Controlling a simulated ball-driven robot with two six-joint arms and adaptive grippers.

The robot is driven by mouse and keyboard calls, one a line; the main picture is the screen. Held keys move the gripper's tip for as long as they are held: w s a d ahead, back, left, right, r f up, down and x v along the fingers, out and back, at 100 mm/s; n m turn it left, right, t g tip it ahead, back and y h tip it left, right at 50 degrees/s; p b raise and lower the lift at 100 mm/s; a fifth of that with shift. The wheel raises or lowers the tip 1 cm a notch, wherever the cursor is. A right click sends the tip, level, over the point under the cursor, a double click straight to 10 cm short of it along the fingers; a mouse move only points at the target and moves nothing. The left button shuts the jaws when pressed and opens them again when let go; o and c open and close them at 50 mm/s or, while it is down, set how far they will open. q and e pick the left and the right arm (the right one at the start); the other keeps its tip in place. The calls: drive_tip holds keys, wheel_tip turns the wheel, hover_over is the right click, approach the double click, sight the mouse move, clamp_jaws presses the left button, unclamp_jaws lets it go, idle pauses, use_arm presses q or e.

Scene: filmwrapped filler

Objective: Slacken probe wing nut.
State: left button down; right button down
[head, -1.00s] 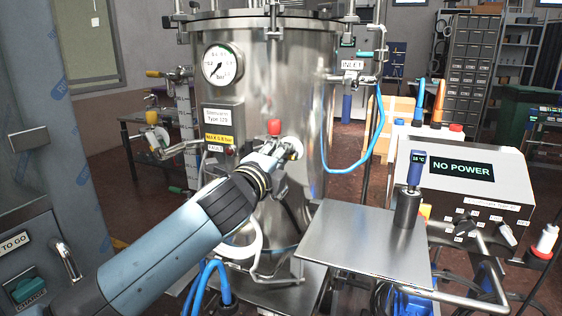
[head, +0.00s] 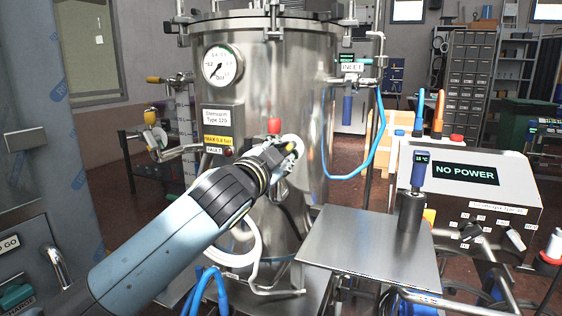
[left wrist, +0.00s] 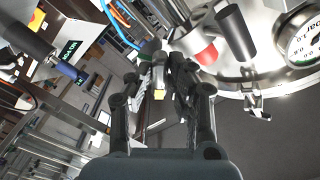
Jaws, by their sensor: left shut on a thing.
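The steel tank (head: 305,100) stands in the middle of the head view, with a small port on its front below a red knob (head: 274,126). My left gripper (head: 284,150) is at this port, and its wrist hides most of the fitting. The red knob (left wrist: 206,54) is just beyond the fingers. A blue-handled probe (head: 419,172) reading about 15 °C stands upright in a metal holder (head: 410,211). My right gripper is not in view.
A bare steel shelf (head: 350,250) sits right of the tank. Behind it is a grey control box (head: 470,190) showing "NO POWER". A blue hose (head: 370,160) loops down from the inlet. A pressure gauge (head: 222,65) and valves (head: 158,140) are at the left.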

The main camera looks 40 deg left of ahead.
use_arm(q)
drive_tip(key=shift+f+n+b, duration=0.2)
drive_tip(key=shift+n+b, duration=0.55)
drive_tip(key=shift+n, duration=1.25)
drive_tip(key=c, duration=1.3)
unclamp_jaws()
drive_tip(key=shift+o, duration=0.2)
drive_tip(key=shift+d+r, duration=0.1)
drive_tip(key=v, duration=1.2)
